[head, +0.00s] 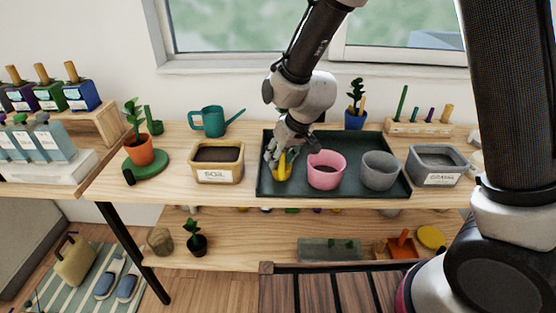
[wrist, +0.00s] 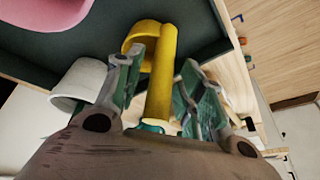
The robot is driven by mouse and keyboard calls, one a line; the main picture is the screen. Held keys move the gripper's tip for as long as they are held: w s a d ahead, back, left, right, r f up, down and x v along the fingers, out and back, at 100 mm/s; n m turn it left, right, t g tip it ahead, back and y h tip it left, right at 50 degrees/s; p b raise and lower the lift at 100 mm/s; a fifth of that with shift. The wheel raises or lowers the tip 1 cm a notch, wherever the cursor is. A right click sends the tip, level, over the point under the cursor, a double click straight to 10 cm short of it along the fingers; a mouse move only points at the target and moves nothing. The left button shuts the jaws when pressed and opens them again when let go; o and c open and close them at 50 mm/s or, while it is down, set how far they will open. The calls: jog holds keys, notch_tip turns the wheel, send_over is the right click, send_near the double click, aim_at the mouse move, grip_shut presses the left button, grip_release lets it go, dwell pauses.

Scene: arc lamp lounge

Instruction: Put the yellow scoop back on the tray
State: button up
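The yellow scoop (head: 282,172) is at the left part of the dark green tray (head: 335,137), just left of the pink pot (head: 326,170). It looks low over or resting on the tray; I cannot tell exact contact. My gripper (head: 284,157) is right above the scoop, pointing down. In the wrist view, the scoop's yellow handle (wrist: 161,75) runs between the two fingers of my gripper (wrist: 160,78), with a gap visible on each side, so the fingers look open around it. The scoop's far end curves over the tray floor (wrist: 85,50).
A grey pot (head: 380,170) stands on the tray's right part. The soil bin (head: 218,174) is left of the tray, the gravel bin (head: 434,180) right. A teal watering can (head: 211,121) and a dark blue planter (head: 355,120) stand behind.

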jog(key=v, duration=1)
jog(key=s+d+r+m, duration=0.1)
jog(key=s+d+r, duration=0.1)
jog(key=d+r, duration=0.35)
jog(key=s+d+r+m+t+h, duration=0.1)
jog(key=s+d+r, duration=0.1)
jog(key=d, duration=0.6)
jog(key=s+d+r+m, duration=0.1)
jog(key=s+d+r, duration=0.15)
jog(key=d, duration=0.45)
jog(key=s+d+r+m+h, duration=0.2)
jog(key=s+d+r+m, duration=0.1)
jog(key=s+d, duration=0.9)
jog(key=shift+s+r, duration=0.15)
jog(key=shift+s, duration=0.3)
